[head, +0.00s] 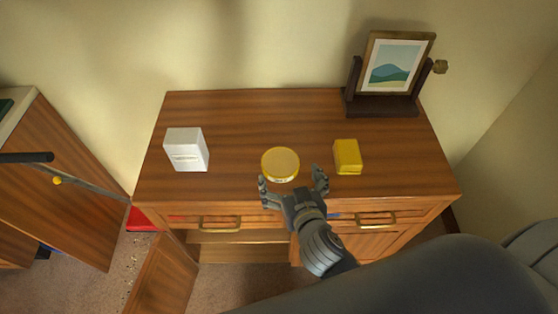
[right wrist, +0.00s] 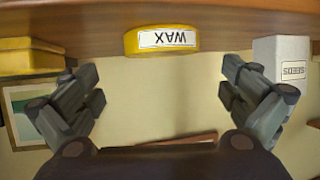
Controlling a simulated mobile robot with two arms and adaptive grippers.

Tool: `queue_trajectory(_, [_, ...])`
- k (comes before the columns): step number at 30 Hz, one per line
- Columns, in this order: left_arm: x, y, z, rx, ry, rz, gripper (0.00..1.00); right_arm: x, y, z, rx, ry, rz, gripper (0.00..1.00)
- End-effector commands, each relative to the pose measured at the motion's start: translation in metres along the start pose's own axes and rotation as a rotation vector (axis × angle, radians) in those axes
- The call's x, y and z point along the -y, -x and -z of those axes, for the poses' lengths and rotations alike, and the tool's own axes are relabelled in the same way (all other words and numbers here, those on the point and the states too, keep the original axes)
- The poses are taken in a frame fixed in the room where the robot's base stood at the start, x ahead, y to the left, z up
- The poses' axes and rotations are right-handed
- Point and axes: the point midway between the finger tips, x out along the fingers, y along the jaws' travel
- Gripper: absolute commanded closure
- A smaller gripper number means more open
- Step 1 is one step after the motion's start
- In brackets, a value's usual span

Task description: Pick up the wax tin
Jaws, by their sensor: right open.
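The wax tin (head: 280,163) is a round, yellow, flat tin on the wooden dresser top, near its front edge. In the right wrist view the wax tin (right wrist: 162,40) shows its white WAX label upside down. My right gripper (head: 292,181) is open, its fingers on the near side of the tin, one to each side. In the right wrist view the open fingers (right wrist: 162,85) are spread wider than the tin, with nothing between them. I cannot tell whether a finger touches it. My left gripper is not in view.
A white seeds box (head: 187,150) stands left of the tin, and a yellow block (head: 347,157) lies to its right. A framed picture (head: 392,65) on a dark stand is at the back right. The dresser top (head: 250,115) behind the tin is clear. A lower door (head: 163,280) hangs open.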

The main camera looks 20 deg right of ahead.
Motion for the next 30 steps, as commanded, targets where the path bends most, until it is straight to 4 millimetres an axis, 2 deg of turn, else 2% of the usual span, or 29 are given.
queue_trajectory(3, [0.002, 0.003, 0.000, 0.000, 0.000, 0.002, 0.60, 0.000, -0.015, 0.001, -0.001, 0.003, 0.000, 0.00])
queue_trajectory(10, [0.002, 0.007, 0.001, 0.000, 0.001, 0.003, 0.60, 0.001, -0.030, 0.002, 0.000, 0.003, 0.000, 0.00])
queue_trajectory(19, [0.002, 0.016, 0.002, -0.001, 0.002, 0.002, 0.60, 0.004, -0.068, 0.000, 0.000, 0.003, 0.001, 0.00])
queue_trajectory(28, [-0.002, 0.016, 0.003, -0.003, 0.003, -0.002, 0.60, 0.004, -0.072, -0.001, 0.002, 0.001, 0.002, 0.00])
queue_trajectory(29, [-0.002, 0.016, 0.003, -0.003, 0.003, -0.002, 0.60, 0.004, -0.072, -0.001, 0.002, 0.001, 0.002, 0.02])
queue_trajectory(30, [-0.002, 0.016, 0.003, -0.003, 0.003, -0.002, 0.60, 0.004, -0.072, -0.001, 0.002, 0.001, 0.002, 0.11])
